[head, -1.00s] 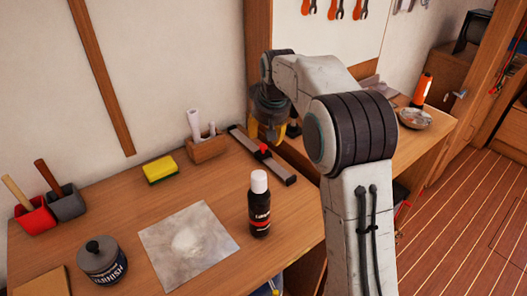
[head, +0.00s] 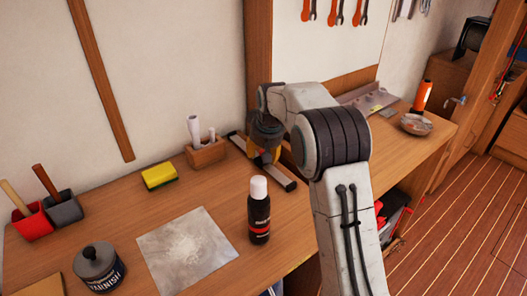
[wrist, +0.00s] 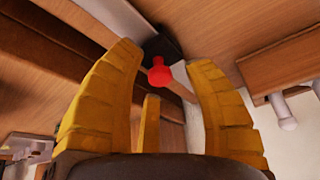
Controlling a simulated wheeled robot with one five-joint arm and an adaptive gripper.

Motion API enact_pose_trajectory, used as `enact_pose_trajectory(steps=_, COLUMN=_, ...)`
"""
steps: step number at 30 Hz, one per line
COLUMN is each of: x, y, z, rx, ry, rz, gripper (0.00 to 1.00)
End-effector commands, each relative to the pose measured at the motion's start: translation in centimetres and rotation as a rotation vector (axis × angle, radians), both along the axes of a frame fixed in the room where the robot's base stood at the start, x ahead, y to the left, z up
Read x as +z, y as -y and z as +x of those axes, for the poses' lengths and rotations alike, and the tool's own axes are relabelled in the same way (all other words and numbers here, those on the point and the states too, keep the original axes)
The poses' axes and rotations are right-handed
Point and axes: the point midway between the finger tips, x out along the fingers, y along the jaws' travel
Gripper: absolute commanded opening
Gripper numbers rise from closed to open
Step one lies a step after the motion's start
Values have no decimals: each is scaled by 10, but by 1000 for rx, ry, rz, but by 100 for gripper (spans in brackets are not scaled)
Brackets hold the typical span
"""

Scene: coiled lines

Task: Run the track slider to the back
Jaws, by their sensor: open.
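The track slider is a short rail (head: 281,178) lying on the bench top, with dark ends. Its red knob (wrist: 160,72) sits on a dark carriage (wrist: 160,45) and shows between my fingertips in the wrist view. In the head view my gripper covers the middle of the rail and most of the carriage. My gripper (head: 264,156) points down over the rail. Its yellow fingers are spread apart in the wrist view (wrist: 164,62), one on each side of the knob. I see no finger touching the knob.
A wooden holder with white pegs (head: 207,152) stands just left of the rail. A dark bottle with a white cap (head: 259,215) stands in front. A yellow sponge (head: 159,177), a grey sheet (head: 185,250) and a varnish tin (head: 100,268) are farther left.

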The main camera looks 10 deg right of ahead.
Motion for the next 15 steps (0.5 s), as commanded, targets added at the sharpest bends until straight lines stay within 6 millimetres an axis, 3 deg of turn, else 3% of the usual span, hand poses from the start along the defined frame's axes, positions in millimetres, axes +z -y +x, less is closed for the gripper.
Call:
enact_pose_trajectory(steps=5, x=0, y=0, z=0, rx=0, ry=0, rz=0, gripper=48)
enact_pose_trajectory(steps=15, x=0, y=0, z=0, rx=0, ry=0, rz=0, gripper=18)
